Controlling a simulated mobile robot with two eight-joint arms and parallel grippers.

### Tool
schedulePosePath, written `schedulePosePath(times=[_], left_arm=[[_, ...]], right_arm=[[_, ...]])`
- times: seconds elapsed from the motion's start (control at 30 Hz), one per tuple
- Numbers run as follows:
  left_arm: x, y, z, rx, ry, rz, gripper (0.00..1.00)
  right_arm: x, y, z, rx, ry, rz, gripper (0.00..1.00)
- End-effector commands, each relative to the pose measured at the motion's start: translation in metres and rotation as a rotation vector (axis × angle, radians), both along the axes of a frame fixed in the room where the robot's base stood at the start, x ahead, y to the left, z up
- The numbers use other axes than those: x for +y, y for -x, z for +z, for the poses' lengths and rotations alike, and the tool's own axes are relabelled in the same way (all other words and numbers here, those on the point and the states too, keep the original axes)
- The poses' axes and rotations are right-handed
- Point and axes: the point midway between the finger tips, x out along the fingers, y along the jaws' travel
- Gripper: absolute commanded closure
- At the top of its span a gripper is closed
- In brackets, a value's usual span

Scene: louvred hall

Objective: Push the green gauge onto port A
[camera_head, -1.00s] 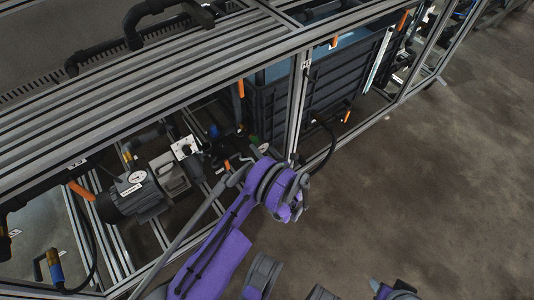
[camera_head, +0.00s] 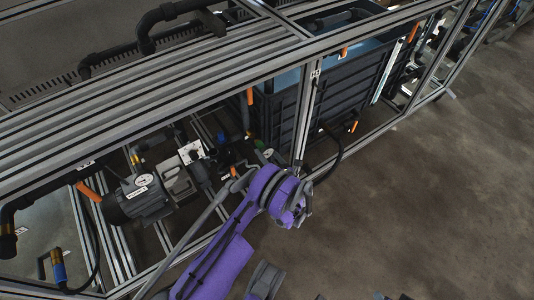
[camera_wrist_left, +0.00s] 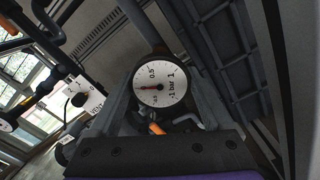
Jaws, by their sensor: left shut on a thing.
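The green gauge (camera_head: 260,144) shows in the head view as a small green and pale patch at the end of my left arm. In the left wrist view its round white dial (camera_wrist_left: 160,82) faces the camera, marked in bar, with a red needle; its rim looks dark there. My left gripper (camera_wrist_left: 160,108) is shut on the gauge, with a dark finger on each side. In the head view the left gripper (camera_head: 261,156) is mostly hidden behind the purple wrist. I cannot make out port A or its label, nor whether the gauge touches any fitting. My right gripper is out of view.
A dark pump motor (camera_head: 137,199) with its own white gauge (camera_head: 144,180) lies left of the gripper inside the aluminium frame (camera_head: 302,110). A white plate (camera_head: 190,152) stands beyond it. A dark crate (camera_head: 278,112) is behind the frame post. Floor at right is clear.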

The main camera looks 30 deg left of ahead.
Motion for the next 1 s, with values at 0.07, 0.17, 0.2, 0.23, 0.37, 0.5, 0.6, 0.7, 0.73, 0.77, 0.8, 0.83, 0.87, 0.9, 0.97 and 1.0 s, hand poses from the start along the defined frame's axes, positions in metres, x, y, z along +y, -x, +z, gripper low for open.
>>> schedulePosePath(times=[0.07,0.17,0.2,0.23,0.37,0.5,0.6,0.7,0.73,0.77,0.8,0.83,0.87,0.9,0.97,1.0], left_arm=[[0.000,0.000,0.000,0.000,0.000,0.000,1.00],[0.001,0.000,0.000,0.000,0.000,0.000,1.00],[0.001,-0.001,0.000,0.000,0.000,0.000,1.00],[0.002,-0.001,0.000,0.000,0.000,0.000,1.00],[0.006,-0.002,0.000,0.000,0.000,0.001,1.00],[0.011,-0.004,0.000,0.000,0.000,0.001,1.00],[0.014,-0.005,0.000,0.000,-0.001,0.002,1.00],[0.017,-0.007,0.000,0.000,0.000,0.001,1.00],[0.018,-0.007,0.000,0.000,0.000,0.001,1.00],[0.019,-0.008,0.000,0.000,0.000,0.001,1.00],[0.020,-0.008,0.000,0.000,0.000,0.000,1.00],[0.021,-0.009,0.000,0.000,0.000,0.000,1.00],[0.022,-0.009,0.000,0.000,0.000,0.000,1.00],[0.023,-0.010,0.000,0.000,0.000,0.000,1.00],[0.025,-0.010,0.000,0.000,0.000,0.001,1.00],[0.027,-0.011,0.000,0.000,0.000,0.001,1.00]], right_arm=[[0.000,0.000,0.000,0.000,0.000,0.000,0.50],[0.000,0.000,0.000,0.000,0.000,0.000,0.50],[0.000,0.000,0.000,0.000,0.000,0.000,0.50],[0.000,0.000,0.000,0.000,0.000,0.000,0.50],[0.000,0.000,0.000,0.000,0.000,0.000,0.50],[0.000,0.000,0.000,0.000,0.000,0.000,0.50],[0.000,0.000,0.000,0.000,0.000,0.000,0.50],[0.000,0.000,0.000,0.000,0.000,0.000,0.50],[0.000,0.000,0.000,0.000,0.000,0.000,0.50],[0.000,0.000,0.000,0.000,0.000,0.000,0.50],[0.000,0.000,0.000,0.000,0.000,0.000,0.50],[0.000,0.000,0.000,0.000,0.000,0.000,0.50],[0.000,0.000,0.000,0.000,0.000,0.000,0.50],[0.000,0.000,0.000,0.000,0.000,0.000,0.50],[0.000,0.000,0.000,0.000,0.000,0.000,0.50],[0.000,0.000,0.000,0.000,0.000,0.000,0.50]])
